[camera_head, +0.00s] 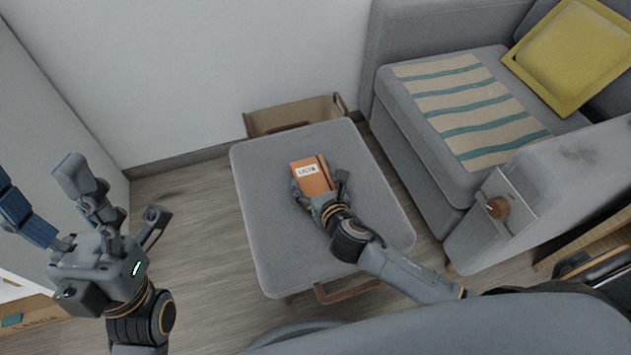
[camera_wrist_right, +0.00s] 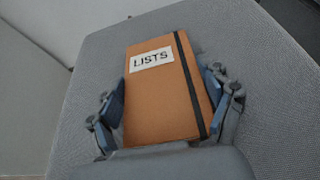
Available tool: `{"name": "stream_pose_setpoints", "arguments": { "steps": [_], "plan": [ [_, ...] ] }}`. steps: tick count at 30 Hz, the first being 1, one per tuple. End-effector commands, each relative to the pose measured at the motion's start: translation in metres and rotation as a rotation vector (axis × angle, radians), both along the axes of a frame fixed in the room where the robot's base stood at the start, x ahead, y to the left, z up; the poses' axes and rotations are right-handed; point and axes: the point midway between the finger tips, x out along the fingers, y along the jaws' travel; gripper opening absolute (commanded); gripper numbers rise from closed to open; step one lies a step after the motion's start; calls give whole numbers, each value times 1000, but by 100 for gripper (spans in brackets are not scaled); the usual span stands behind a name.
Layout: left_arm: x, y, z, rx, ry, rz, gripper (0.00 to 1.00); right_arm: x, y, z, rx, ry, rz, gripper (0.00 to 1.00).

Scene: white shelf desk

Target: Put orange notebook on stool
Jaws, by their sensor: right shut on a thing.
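The orange notebook (camera_head: 312,175), with a white "LISTS" label and a dark elastic band, is over the grey padded top of the stool (camera_head: 270,235). It also shows large in the right wrist view (camera_wrist_right: 160,95). My right gripper (camera_head: 320,192) is shut on the notebook, with one finger along each side edge. The notebook looks at or very near the stool top; I cannot tell whether it touches. My left gripper (camera_head: 105,205) is raised at the left, away from the stool, its fingers spread and empty.
A grey sofa (camera_head: 405,135) with a striped cloth (camera_head: 470,105) and a yellow cushion (camera_head: 575,55) stands at the right. Wooden floor (camera_head: 200,230) is free left of the stool.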

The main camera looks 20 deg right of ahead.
Motion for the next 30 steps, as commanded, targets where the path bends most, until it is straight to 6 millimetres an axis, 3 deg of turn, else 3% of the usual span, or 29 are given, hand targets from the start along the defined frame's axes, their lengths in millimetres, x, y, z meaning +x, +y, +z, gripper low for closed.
{"name": "stream_pose_setpoints", "arguments": {
  "steps": [7, 8, 10, 11, 24, 30],
  "plan": [
    [-1, 0, 0, -2, -5, 0, 66, 0, 0, -2, 0, -1, 0, 43],
    [-1, 0, 0, -2, -6, 0, 66, 0, 0, -3, 0, 0, 0, 84],
    [-1, 0, 0, -2, -5, 0, 66, 0, 0, -2, 0, 0, 0, 98],
    [-1, 0, 0, -2, -5, 0, 66, 0, 0, -2, 0, 0, 0, 100],
    [0, 0, 1, 0, 1, -1, 66, -1, 0, 2, 1, 0, 1, 100],
    [31, -7, -3, 53, 163, 10, 66, -18, 0, 9, 0, 1, 2, 100]
  ]
}}
